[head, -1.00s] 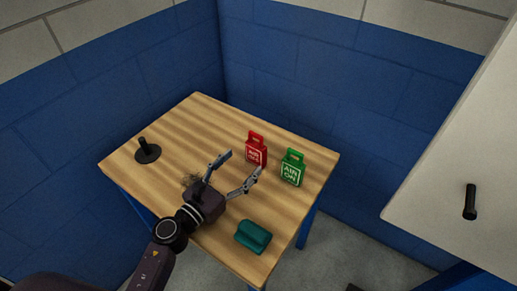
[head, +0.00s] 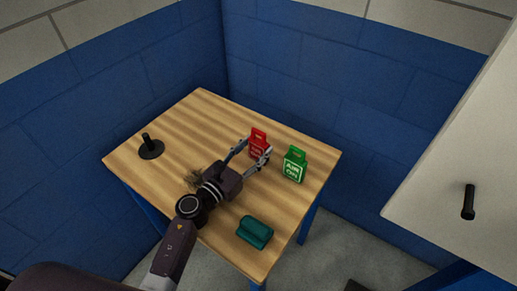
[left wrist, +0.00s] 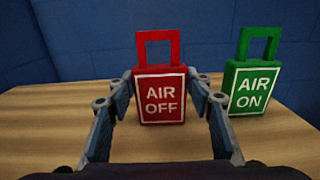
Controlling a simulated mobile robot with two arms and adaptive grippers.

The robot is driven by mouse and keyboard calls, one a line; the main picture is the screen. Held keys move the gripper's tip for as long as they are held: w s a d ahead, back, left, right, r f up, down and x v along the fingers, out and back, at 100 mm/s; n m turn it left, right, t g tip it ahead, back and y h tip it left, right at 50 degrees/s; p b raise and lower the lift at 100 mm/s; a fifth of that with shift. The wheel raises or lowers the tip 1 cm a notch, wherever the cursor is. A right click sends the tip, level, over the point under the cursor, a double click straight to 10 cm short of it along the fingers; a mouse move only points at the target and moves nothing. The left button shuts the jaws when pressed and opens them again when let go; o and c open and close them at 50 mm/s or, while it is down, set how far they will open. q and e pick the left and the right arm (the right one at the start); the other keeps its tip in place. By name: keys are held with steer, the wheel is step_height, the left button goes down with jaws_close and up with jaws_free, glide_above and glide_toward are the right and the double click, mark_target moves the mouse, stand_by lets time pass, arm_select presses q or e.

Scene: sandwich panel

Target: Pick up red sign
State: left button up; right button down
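The red sign (head: 258,140), marked AIR OFF, stands upright on the wooden table and has a loop handle on top. In the left wrist view the red sign (left wrist: 160,97) is centred between the fingers. My left gripper (head: 257,149) is open, with its fingers on either side of the sign's lower part. In the left wrist view the left gripper (left wrist: 162,90) shows small gaps beside the sign, and I cannot tell whether either finger touches it. My right gripper is not in view.
A green AIR ON sign (head: 295,166) stands close to the right of the red sign and the right finger. A teal object (head: 254,232) lies near the table's front edge. A black stand (head: 151,148) is at the left. Blue walls close off the back.

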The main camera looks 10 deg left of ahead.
arm_select(q)
steer(key=c, duration=0.5)
steer(key=shift+c, duration=0.2)
step_height(320, 180, up, 20)
steer(key=p, duration=1.3)
steer(key=shift+c, duration=0.2)
steer(key=s+a+r+n+y, duration=0.1)
steer(key=s+a+n+y, duration=0.1)
steer(key=s, duration=0.9)
steer(key=s+a+r+n+t+y+b, duration=0.1)
steer(key=s+a+y, duration=0.3)
steer(key=s, duration=0.8)
steer(key=shift+r+n+t+y, duration=0.2)
steer(key=shift+n+t+y, duration=0.1)
steer(key=shift+n+y, duration=0.5)
